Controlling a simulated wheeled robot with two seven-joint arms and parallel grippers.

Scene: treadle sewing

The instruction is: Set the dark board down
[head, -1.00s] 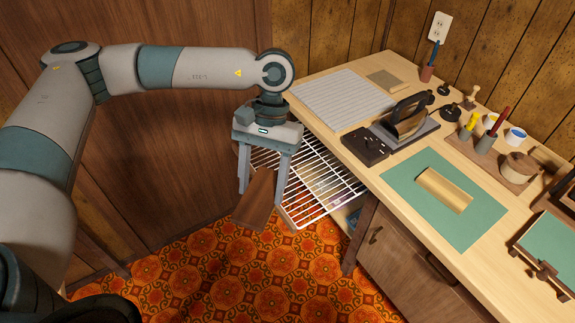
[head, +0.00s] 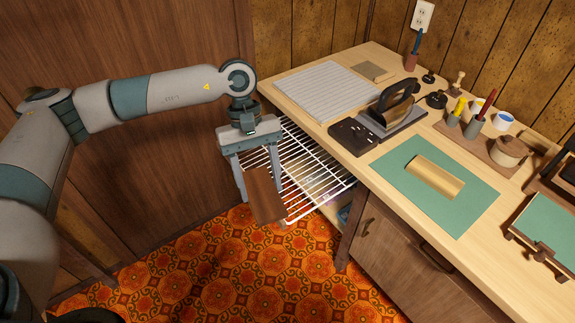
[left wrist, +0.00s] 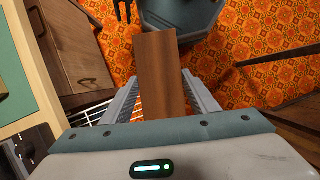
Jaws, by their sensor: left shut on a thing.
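The dark board (head: 265,195) is a flat brown wooden piece, hanging tilted between the fingers of my left gripper (head: 256,198). It also shows in the left wrist view (left wrist: 162,75), between both fingers and reaching out past their tips. My left gripper is shut on it. In the head view the board is in front of a white wire rack (head: 305,175) at the left end of the workbench. I cannot tell whether it touches the rack. My right gripper is not seen clearly in any view.
The workbench (head: 350,170) carries a grey ribbed mat (head: 325,90), a black-handled tool on a dark base (head: 398,105), and a green mat (head: 465,205) with a brass-coloured piece (head: 435,177). Several pots and tools stand at the back. The patterned floor (head: 230,280) is clear.

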